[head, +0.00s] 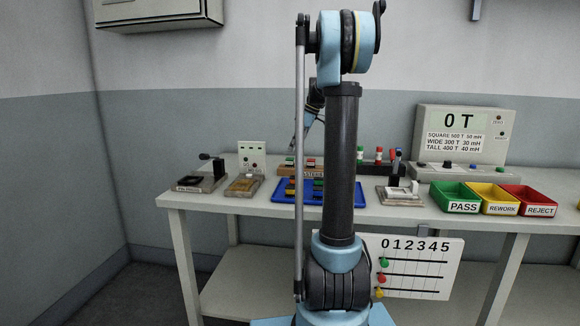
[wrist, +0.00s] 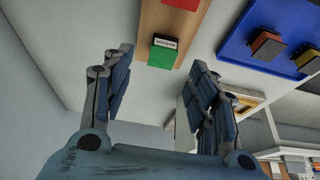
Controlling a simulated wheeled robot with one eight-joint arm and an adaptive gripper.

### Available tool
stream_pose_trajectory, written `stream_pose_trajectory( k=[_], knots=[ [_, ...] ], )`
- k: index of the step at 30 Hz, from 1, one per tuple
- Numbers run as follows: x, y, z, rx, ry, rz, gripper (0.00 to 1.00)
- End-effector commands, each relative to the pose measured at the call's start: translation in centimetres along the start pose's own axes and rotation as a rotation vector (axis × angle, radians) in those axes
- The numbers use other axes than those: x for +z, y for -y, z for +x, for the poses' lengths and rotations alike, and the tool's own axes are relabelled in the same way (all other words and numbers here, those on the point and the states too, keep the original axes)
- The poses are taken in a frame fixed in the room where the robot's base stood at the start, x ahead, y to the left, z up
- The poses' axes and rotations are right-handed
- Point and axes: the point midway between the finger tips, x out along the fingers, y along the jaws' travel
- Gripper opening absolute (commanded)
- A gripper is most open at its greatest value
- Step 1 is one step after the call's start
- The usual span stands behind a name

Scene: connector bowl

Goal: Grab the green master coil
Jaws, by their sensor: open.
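The green master coil (wrist: 160,57), a small green block with a black top and white label, sits on a wooden rack (wrist: 147,20) in the wrist view. A small green piece (head: 290,160) also shows on the rack in the head view. My gripper (wrist: 162,62) is open and empty, its two fingers spread to the left and right of the green coil in the picture. The coil appears beyond the fingertips, apart from them. In the head view my gripper (head: 301,136) is partly hidden behind my own arm, above the rack.
A red coil (wrist: 184,4) stands farther along the rack. A blue tray (head: 283,187) with several coils lies in front of the rack. Green (head: 456,190), yellow (head: 493,191) and red (head: 529,193) bins stand at the right. A display box (head: 428,148) stands behind them.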

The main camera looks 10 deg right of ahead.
Motion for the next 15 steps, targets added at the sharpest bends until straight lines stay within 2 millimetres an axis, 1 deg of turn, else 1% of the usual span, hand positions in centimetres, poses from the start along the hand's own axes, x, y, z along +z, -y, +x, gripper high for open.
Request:
stream_pose_trajectory(
  k=[5,12,15],
  knots=[
    [0.0,0.0,1.0,0.0,0.0,-0.001,0.53],
    [0.1,0.2,4.2,0.0,0.0,0.0,0.53],
    [0.1,0.2,5.1,0.0,0.0,0.0,0.53]
  ],
)
